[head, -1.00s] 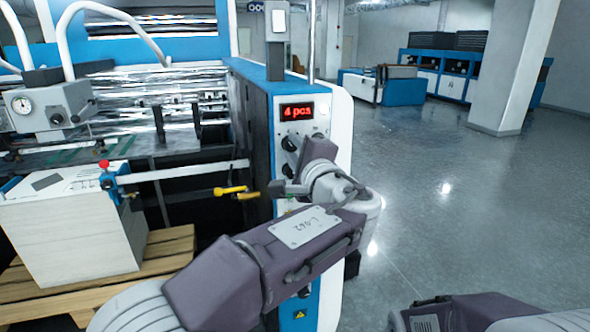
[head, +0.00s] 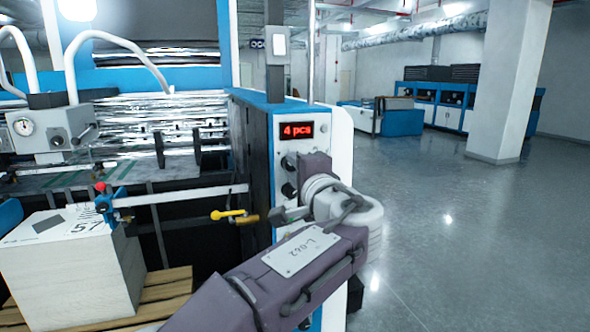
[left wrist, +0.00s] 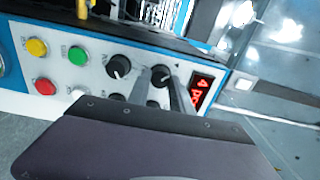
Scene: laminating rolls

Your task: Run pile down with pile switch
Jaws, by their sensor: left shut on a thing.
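The control panel (head: 284,150) on the machine's end has a red display reading "4 pcs" and black knobs below it. My left gripper (head: 311,168) is at the panel; its fingertips are mostly hidden in the head view. In the left wrist view its two fingers (left wrist: 160,76) straddle the black knob nearest the display (left wrist: 202,91), shut on it. Another black knob (left wrist: 118,66) is beside it. Knob labels are too small to read. The pile (head: 68,268), a white stack marked "57", stands on a wooden pallet (head: 165,294) at left. My right gripper is not in view.
Yellow (left wrist: 37,47), green (left wrist: 78,55) and red (left wrist: 45,87) buttons sit on the panel. A yellow-handled valve (head: 228,214) is left of the panel. Open grey floor (head: 450,260) lies to the right, with a white pillar (head: 507,80) behind.

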